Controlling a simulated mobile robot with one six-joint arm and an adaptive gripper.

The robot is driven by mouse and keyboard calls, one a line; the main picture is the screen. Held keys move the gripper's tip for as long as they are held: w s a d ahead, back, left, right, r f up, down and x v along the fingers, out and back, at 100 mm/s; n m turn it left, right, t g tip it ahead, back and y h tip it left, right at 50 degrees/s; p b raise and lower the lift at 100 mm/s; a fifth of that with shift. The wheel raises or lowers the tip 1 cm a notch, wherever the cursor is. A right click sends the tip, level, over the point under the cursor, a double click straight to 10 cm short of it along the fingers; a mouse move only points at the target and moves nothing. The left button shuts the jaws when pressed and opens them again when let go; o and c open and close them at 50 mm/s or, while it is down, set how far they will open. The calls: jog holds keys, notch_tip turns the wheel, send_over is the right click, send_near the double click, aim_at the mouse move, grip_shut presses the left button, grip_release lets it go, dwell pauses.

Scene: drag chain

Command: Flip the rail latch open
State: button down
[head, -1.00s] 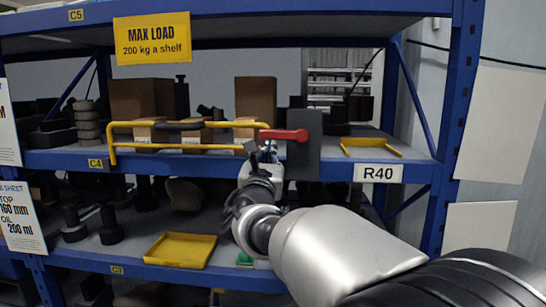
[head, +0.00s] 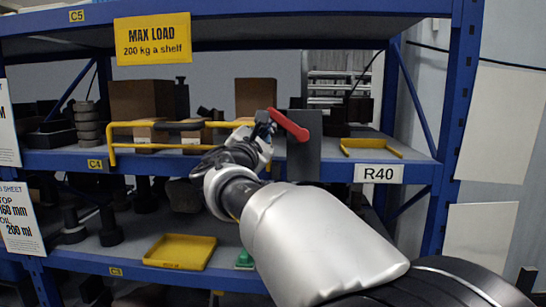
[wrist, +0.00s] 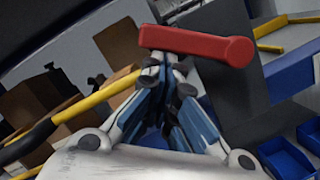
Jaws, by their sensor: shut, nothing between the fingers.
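The red latch handle (head: 288,124) is mounted on a dark upright plate (head: 304,150) at the right end of the yellow rail (head: 130,124). In the head view it slants, its left end higher than its right. My gripper (head: 263,122) is shut and empty at the handle's left end. In the wrist view the red handle (wrist: 197,44) lies across just beyond the shut fingertips (wrist: 163,68). The fingertips appear to be at its underside; I cannot tell for sure whether they touch.
The rail runs along the blue shelf edge (head: 60,161), with brown boxes (head: 140,98) behind it. A yellow tray (head: 371,147) lies to the right, and another yellow tray (head: 180,251) is on the shelf below. A label R40 (head: 378,173) is on the shelf front.

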aim_at(274, 112)
jog(key=r+m, duration=0.1)
jog(key=m, duration=0.1)
jog(key=d+r+m+g, duration=0.1)
jog(key=r+m, duration=0.1)
jog(key=r+m+h+p, duration=0.1)
jog(key=m, duration=0.1)
jog(key=shift+d+r, duration=0.15)
jog(key=shift+d, duration=0.2)
jog(key=shift+d+r+m+g+p, duration=0.15)
jog(key=shift+d+r+m+g, duration=0.2)
jog(key=shift+m, duration=0.5)
jog(key=shift+d+r+m+g+p, duration=0.1)
jog(key=shift+d+r+m+g, duration=0.1)
jog(key=shift+d+r+m, duration=0.5)
jog(key=shift+d+r+m+g+p, duration=0.15)
jog(key=shift+d+m+g, duration=0.15)
jog(key=shift+m, duration=0.75)
jog(key=shift+f, duration=0.1)
